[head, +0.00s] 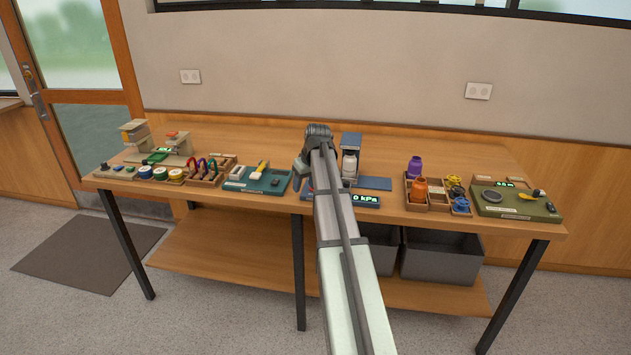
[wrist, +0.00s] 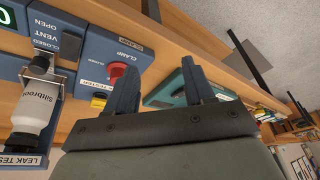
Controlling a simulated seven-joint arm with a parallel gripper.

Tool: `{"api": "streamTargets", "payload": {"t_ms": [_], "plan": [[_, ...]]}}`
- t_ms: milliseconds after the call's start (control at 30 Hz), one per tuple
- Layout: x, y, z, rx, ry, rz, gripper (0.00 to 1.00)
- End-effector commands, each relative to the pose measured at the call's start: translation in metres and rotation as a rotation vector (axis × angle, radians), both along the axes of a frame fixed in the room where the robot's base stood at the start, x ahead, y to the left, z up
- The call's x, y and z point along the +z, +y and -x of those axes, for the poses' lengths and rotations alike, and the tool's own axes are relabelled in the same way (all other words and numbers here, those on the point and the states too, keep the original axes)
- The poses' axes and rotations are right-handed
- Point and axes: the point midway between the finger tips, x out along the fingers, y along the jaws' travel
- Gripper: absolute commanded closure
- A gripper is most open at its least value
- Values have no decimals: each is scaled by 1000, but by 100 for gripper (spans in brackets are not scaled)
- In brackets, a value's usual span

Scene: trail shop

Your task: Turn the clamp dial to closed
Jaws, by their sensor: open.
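In the head view my gripper (head: 299,180) is over the front of the bench, left of the tester's 0 kPa display (head: 366,199). My arm hides the clamp part there.
A white-bodied bottle (wrist: 36,110) stands in the tester beside a vent control (wrist: 69,46) marked OPEN and CLOSED. On the bench (head: 255,139) are a teal tray (head: 268,184) to the left and a wooden crate (head: 438,207) with bottles to the right.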

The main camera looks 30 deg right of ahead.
Motion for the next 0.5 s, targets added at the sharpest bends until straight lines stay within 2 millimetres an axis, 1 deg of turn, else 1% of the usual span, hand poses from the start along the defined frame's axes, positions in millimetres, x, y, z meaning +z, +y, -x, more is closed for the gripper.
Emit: {"api": "streamTargets", "payload": {"t_ms": [33, 100, 200, 333, 433, 500], "plan": [[21, -22, -4, -3, -16, 8, 47], [43, -41, -3, -1, -32, 15, 47], [67, -61, -1, 3, -48, 23, 47], [83, -75, 2, 6, -60, 31, 47], [84, -77, 2, 8, -62, 31, 47], [79, -77, 0, 8, -61, 31, 47]]}}
